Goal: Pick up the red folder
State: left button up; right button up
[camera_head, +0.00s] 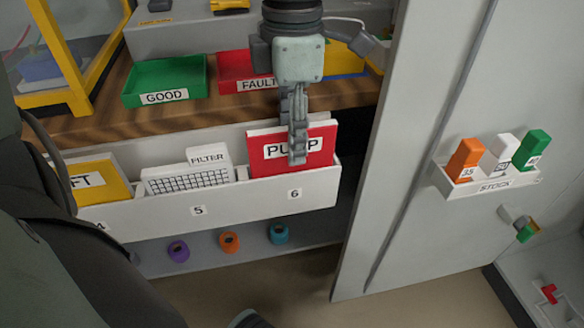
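The red folder (262,158) stands upright in the compartment marked 6 of a white rack (240,205). My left gripper (297,158) reaches down from the top, with a finger in front of the folder's face. I see the fingers nearly edge-on, so any finger behind the folder is hidden and I cannot tell whether they grip it. My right gripper is not in view.
A yellow folder (100,180) and a white FILTER folder (210,157) stand left in the rack. Behind are green GOOD (165,82) and red FAULT (232,68) trays. A grey panel (420,150) stands right, bearing a STOCK holder (495,187). Colored rings (229,242) sit below.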

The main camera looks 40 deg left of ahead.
pick_arm(q)
jog(key=shift+c, duration=0.6)
grip_shut()
jog(key=shift+r, duration=0.1)
